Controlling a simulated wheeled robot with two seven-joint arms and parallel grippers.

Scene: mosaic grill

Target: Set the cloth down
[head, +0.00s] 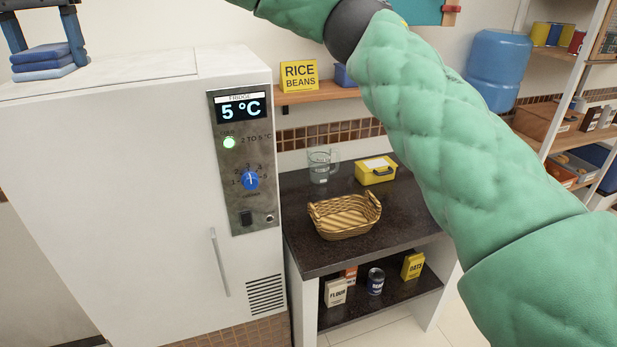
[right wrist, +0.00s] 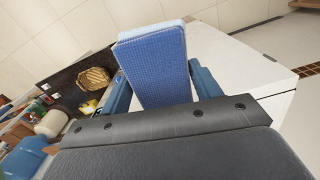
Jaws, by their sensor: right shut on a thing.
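A folded blue cloth (head: 43,64), in layers from dark to pale blue, is at the top left of the head view, over the far left part of the white fridge's top (head: 110,76). My right gripper (head: 48,54) comes down over it, one blue finger on each side, and is shut on it. The right wrist view shows the cloth (right wrist: 155,65) between the two fingers (right wrist: 163,88), with the white fridge (right wrist: 235,55) to its right. Whether the cloth's underside touches the fridge top I cannot tell. My left gripper is not in view.
The fridge top right of the cloth is bare. A dark counter (head: 300,200) holds a wicker basket (head: 345,222), a glass jug (head: 320,165) and a yellow box (head: 376,171). A wall shelf (head: 318,96) carries a yellow rice and beans box (head: 299,76). My green arm crosses the right side.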

